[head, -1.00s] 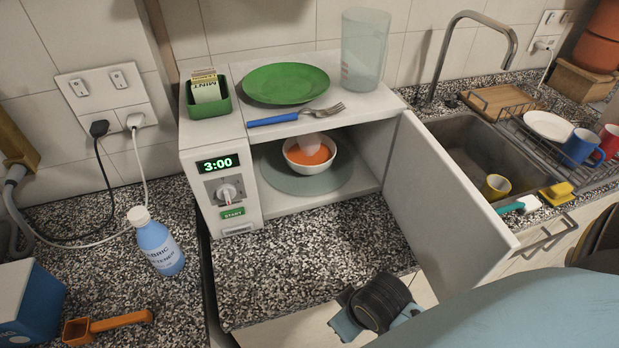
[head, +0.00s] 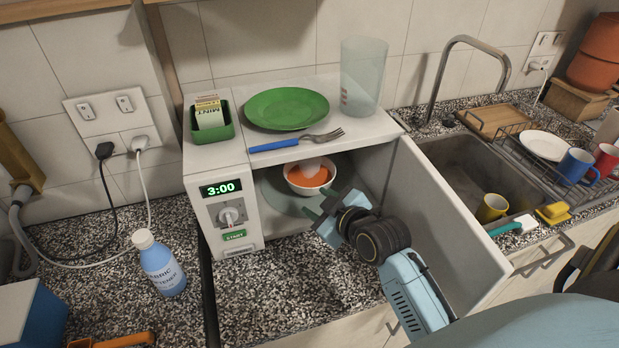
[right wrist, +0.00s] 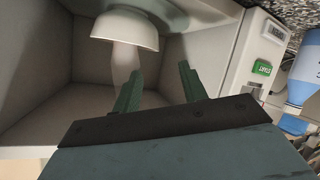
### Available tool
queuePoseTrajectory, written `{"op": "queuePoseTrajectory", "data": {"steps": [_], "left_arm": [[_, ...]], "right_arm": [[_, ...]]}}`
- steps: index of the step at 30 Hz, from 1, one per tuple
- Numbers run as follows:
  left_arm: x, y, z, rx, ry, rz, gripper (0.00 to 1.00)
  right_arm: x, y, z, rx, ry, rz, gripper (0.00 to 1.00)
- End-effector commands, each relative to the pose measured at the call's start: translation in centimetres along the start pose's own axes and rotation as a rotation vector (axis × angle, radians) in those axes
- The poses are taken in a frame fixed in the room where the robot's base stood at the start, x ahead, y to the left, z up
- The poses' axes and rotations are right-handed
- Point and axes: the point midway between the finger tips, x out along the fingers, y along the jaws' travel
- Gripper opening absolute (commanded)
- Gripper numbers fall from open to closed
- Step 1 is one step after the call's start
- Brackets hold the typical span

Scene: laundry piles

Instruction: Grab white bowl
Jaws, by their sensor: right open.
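The white bowl (head: 297,187) holds something orange with a pale lump on top. It stands on a grey-green round plate (head: 274,197) inside the open microwave (head: 222,215). My right gripper (head: 326,203) is open and empty at the microwave's opening, in front of the bowl and slightly right of it, apart from it. In the right wrist view the white bowl (right wrist: 125,30) shows beyond the two spread green fingers (right wrist: 158,82), a little left of the gap between them. My left gripper is not in view.
The microwave door (head: 445,220) stands open just right of my right arm. A green plate (head: 286,107), a fork (head: 297,140), a clear cup (head: 362,77) and a green box (head: 209,125) sit on top. A blue bottle (head: 160,266) stands left.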

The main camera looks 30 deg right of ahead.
Motion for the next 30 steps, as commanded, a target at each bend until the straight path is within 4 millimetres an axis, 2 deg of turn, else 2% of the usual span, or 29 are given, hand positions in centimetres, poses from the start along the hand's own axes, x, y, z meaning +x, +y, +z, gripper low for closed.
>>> {"op": "queuePoseTrajectory", "data": {"steps": [4, 15, 23, 30], "left_arm": [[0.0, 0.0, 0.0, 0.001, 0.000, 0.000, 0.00], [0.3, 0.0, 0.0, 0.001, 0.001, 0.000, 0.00], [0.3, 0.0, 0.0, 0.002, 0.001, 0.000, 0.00], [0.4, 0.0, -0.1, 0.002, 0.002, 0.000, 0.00]], "right_arm": [[1.3, 1.1, -0.7, -0.013, 0.039, 0.034, 0.42], [7.5, 1.3, -0.9, -0.014, 0.040, 0.035, 0.42], [9.1, 1.2, -0.8, -0.014, 0.038, 0.033, 0.42], [11.9, 0.9, -0.2, -0.012, 0.038, 0.033, 0.42]]}}
